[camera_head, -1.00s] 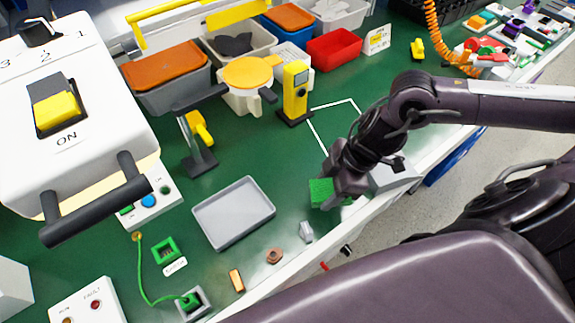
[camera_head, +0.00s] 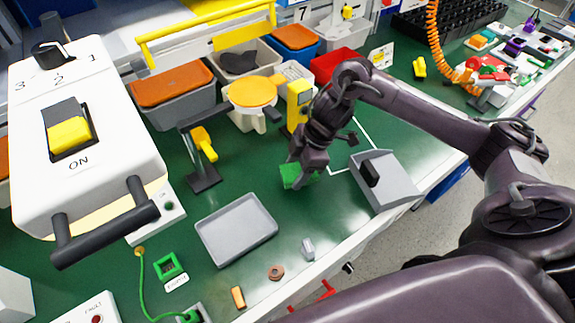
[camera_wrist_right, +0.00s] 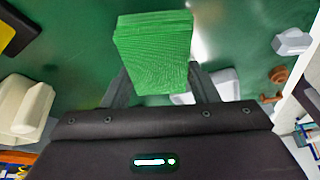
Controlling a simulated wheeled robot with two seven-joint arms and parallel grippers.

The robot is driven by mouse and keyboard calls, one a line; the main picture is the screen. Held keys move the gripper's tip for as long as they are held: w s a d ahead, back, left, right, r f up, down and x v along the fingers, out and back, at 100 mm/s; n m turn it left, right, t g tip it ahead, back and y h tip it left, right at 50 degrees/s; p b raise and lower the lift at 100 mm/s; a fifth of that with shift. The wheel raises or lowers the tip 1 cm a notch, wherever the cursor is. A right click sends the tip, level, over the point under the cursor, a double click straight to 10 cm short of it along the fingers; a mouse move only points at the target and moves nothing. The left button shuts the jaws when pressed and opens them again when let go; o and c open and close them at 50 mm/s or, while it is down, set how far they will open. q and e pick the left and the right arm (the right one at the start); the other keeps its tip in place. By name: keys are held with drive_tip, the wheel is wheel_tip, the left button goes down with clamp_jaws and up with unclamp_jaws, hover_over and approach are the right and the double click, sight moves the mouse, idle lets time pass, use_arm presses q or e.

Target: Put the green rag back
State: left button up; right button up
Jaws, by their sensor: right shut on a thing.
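The green rag (camera_head: 290,176) is held in my right gripper (camera_head: 300,168) over the green bench mat. In the right wrist view the rag (camera_wrist_right: 154,50) is a folded green block between the two fingers of the right gripper (camera_wrist_right: 158,82), which are shut on it. I cannot tell whether the rag touches the bench. A white-outlined area (camera_head: 370,128) lies to the right of the gripper, partly hidden by my arm and a grey sloped box. My left gripper is not in view.
A grey tray (camera_head: 236,249) lies left of the rag. The grey box (camera_head: 397,184) with a black part stands to the right. A yellow stand (camera_head: 296,93) and an orange-lidded pitcher (camera_head: 250,108) stand behind. A white switch box (camera_head: 120,160) fills the left.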

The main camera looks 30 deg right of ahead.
sight(288, 168)
drive_tip(key=w, duration=0.3)
drive_tip(key=shift+w+a, duration=0.25)
drive_tip(key=shift+f+p, duration=0.35)
drive_tip(key=shift+f, duration=1.4)
drive_tip(key=shift+f, duration=0.1)
drive_tip(key=o, duration=0.9)
drive_tip(key=p+v, duration=0.1)
drive_tip(key=v, duration=1.1)
